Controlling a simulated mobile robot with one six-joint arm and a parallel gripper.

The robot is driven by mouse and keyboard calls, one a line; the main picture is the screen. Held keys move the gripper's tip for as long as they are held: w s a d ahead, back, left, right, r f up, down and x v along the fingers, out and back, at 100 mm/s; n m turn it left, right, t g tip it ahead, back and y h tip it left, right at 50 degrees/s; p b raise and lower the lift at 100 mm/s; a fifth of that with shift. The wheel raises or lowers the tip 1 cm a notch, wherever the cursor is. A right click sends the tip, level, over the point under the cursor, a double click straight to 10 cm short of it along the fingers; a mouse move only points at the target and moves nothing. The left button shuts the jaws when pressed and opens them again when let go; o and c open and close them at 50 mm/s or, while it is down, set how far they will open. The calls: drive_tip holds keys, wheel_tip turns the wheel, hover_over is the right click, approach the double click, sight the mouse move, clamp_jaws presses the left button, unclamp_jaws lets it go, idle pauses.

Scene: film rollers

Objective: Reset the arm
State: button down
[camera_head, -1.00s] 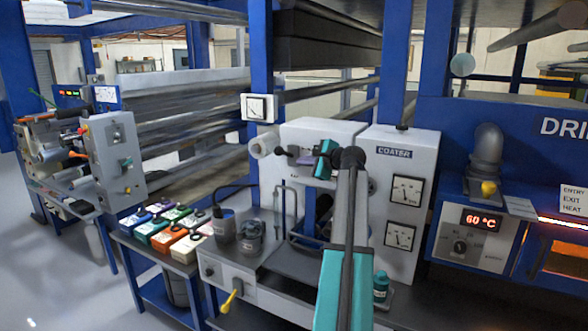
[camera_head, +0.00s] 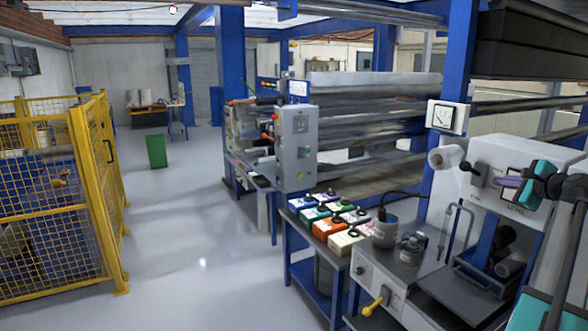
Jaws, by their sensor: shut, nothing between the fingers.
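My arm (camera_head: 562,265) rises along the right edge of the view, with teal and grey links, and is partly cut off by the frame. It bends at a dark joint and points left through a teal wrist part. My gripper (camera_head: 508,182), small and purple-grey at its end, appears shut and empty. It lies in front of the white coater panel in the picture. Whether it touches the panel cannot be told.
Several coloured boxes (camera_head: 330,226) sit on a blue side table. A yellow mesh fence (camera_head: 82,200) stands left; open floor (camera_head: 200,230) lies between.

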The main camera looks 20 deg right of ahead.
drive_tip(key=w+a+f+n+g+y, duration=0.2)
drive_tip(key=w+a+f+y, duration=0.4)
drive_tip(key=w+a+f, duration=1.45)
drive_tip(key=a+f+n+g+y, duration=0.3)
drive_tip(key=a+f+n+g, duration=0.15)
drive_tip(key=a+f, duration=2.5)
drive_tip(key=s+a+f+n+g+b, duration=0.1)
drive_tip(key=s+a+f+n+g, duration=0.65)
drive_tip(key=s+a+f, duration=1.55)
drive_tip(key=s+a+f+n+g+h, duration=0.1)
drive_tip(key=s+f+n+g, duration=0.15)
drive_tip(key=s, duration=0.55)
drive_tip(key=s+a+f+n+g+h, duration=0.1)
drive_tip(key=s+f+n+g, duration=0.2)
drive_tip(key=s, duration=0.5)
drive_tip(key=s+d+n+h, duration=0.3)
drive_tip(key=s+d+n, duration=0.3)
drive_tip(key=s+n, duration=0.2)
drive_tip(key=shift+s, duration=0.25)
